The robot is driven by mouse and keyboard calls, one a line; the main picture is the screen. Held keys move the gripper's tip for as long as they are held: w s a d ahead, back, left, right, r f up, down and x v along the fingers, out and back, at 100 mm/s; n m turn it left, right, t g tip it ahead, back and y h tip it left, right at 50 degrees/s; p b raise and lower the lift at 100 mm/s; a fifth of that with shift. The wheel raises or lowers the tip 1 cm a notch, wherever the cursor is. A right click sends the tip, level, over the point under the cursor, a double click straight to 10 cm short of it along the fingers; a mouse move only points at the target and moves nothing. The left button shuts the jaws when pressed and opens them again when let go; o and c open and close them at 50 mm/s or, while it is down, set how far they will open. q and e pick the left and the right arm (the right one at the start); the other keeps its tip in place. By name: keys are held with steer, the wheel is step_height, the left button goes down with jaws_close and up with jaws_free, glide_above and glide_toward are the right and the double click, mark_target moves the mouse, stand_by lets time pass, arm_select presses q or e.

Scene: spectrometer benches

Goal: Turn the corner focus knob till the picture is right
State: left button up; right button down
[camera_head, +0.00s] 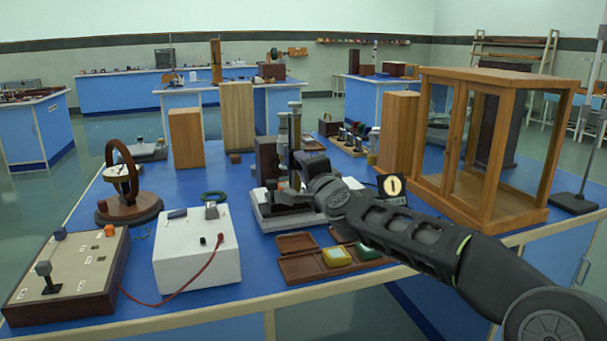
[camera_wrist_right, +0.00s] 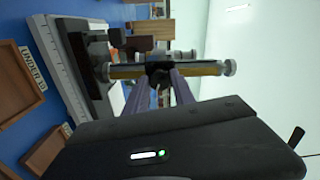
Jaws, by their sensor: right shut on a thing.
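A grey upright instrument (camera_head: 295,130) stands on a pale base on the blue bench, in the middle of the head view. In the head view the hand hides the knob. A small dark panel (camera_head: 392,186) right of the instrument shows a round pale disc with a dark mark in it. My left gripper is out of view.
A glass-sided wooden case (camera_head: 490,150) stands right of my arm. An open brown box (camera_head: 300,262) with yellow and green blocks lies in front of the instrument. A white box (camera_head: 195,250) with a red cable stands at left. Wooden blocks stand behind.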

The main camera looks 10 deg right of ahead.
steer(key=shift+f+m, duration=0.1)
steer(key=shift+m, duration=0.5)
steer(key=c, duration=1.1)
jaws_free()
steer(key=shift+o, duration=0.2)
steer(key=shift+s+b, duration=0.1)
steer(key=shift+b, duration=0.2)
steer(key=s+b, duration=0.2)
steer(key=s, duration=0.5)
steer(key=shift+s+d, duration=0.2)
steer(key=shift+s, duration=0.1)
